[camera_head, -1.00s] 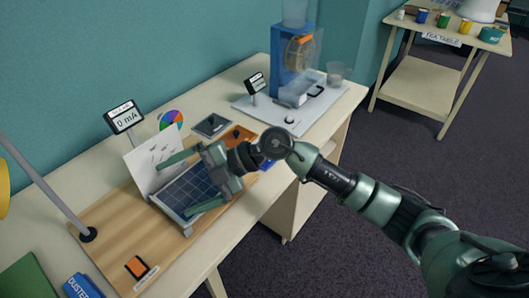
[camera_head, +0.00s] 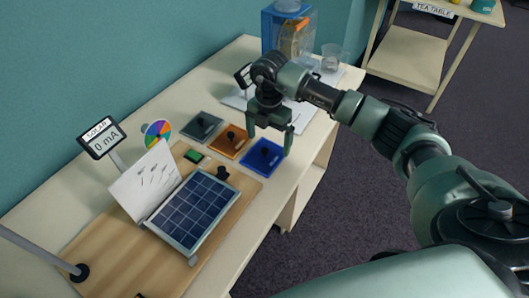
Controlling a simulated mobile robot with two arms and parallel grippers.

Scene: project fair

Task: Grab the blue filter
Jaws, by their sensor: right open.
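The blue filter (camera_head: 263,157) is a flat blue square with a dark knob on it. It lies on the table near the front edge, right of the orange filter (camera_head: 229,141). A grey filter (camera_head: 201,127) lies further left. My right gripper (camera_head: 270,145) points down above the blue filter, its two fingers apart and nothing between them. Whether the fingertips reach the knob's height I cannot tell. My left gripper is not in view.
A solar panel (camera_head: 192,208) stands tilted on a wooden board (camera_head: 115,250), with a meter (camera_head: 101,138) reading 0 mA behind it. A blue dispenser (camera_head: 287,30) and clear cup (camera_head: 331,57) stand at the back. A tea table (camera_head: 410,75) is at the far right.

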